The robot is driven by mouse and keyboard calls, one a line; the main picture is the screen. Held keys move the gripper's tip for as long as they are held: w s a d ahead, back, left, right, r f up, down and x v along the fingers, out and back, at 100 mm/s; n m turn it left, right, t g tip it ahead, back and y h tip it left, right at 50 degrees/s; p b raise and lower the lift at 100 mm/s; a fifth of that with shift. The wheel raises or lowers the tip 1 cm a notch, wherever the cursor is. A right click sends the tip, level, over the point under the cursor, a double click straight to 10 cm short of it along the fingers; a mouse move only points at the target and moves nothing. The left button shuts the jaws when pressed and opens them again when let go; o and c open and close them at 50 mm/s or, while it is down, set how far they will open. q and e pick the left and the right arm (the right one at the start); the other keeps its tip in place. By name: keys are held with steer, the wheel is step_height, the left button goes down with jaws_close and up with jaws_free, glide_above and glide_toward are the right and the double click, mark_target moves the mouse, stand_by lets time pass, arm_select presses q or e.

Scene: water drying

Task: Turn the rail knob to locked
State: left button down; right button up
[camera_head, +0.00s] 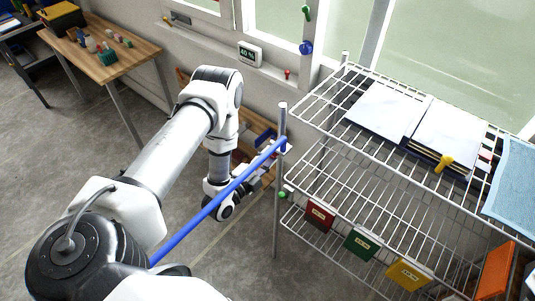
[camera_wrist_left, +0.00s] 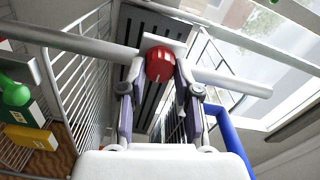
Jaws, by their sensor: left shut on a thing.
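The red rail knob (camera_wrist_left: 159,64) with a pale mark on its face sits on a light rail (camera_wrist_left: 232,80) in the left wrist view. My left gripper (camera_wrist_left: 157,82) has one finger on each side of the knob and is shut on it. In the head view my left gripper (camera_head: 264,174) is beside the near post of the wire rack, partly behind a blue bar. The knob cannot be made out there. I cannot read the knob's lock setting. My right gripper is not in view.
The blue bar (camera_head: 215,203) slants past my left forearm to the rack post (camera_head: 281,190). The wire rack (camera_head: 385,157) holds white sheets (camera_head: 383,110), a yellow knob (camera_head: 444,162) and a blue cloth (camera_head: 513,180). A wooden table (camera_head: 135,60) stands back left. Floor between is clear.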

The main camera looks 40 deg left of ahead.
arm_select(q)
steer(key=c, duration=0.8)
jaws_free()
steer(key=shift+w+r, duration=0.15)
steer(key=shift+r, duration=0.05)
steer(key=shift+w+f, duration=0.1)
steer(key=shift+f, duration=0.1)
